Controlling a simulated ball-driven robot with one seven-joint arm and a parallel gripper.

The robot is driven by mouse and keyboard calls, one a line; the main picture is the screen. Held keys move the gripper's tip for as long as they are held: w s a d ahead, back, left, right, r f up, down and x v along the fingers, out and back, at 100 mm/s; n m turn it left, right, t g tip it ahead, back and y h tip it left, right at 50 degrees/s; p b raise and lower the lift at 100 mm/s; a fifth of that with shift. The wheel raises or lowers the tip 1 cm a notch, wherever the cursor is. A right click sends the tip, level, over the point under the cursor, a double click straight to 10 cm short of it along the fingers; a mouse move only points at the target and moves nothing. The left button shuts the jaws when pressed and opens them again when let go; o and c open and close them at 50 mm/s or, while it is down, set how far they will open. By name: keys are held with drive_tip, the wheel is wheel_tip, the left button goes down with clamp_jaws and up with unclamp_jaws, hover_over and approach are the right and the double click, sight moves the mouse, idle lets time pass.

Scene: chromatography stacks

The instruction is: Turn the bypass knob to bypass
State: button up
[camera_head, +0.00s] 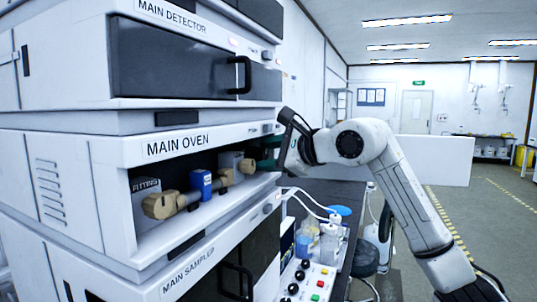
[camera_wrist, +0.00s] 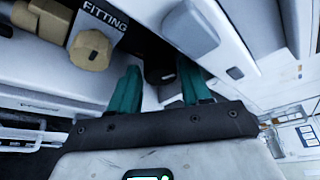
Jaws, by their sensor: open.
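No bypass label is readable in either view, so I cannot tell for sure which part is the bypass knob. My gripper (camera_head: 264,158) has green fingers at the right end of the open main oven (camera_head: 177,146). In the wrist view my gripper (camera_wrist: 158,84) is open, with a dark part (camera_wrist: 158,66) beyond the gap between its fingers; I cannot tell whether they touch it. A tan faceted fitting (camera_wrist: 90,49) lies left of the fingers, beside a FITTING label. Tan fittings (camera_head: 160,205) and a blue block (camera_head: 201,184) sit inside the oven.
The main detector (camera_head: 180,55) is stacked above the oven and the main sampler (camera_head: 190,283) below. A control panel (camera_head: 308,283) with black knobs and coloured buttons stands at lower centre, near bottles (camera_head: 328,245). Open floor (camera_head: 490,215) lies right.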

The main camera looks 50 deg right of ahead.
drive_tip(key=shift+c, duration=0.5)
drive_tip(key=c, duration=0.7)
drive_tip(key=shift+o, duration=0.2)
drive_tip(key=shift+d+r+m+g+y+p, duration=0.15)
drive_tip(key=shift+m+g+y+p, duration=0.2)
drive_tip(key=shift+m, duration=0.45)
drive_tip(key=shift+m+g+y, duration=0.35)
drive_tip(key=shift+m, duration=0.45)
drive_tip(key=o, duration=0.8)
drive_tip(key=shift+c, duration=0.2)
drive_tip(key=b+v, duration=0.2)
drive_tip(key=v, duration=0.8)
drive_tip(key=shift+s, duration=0.4)
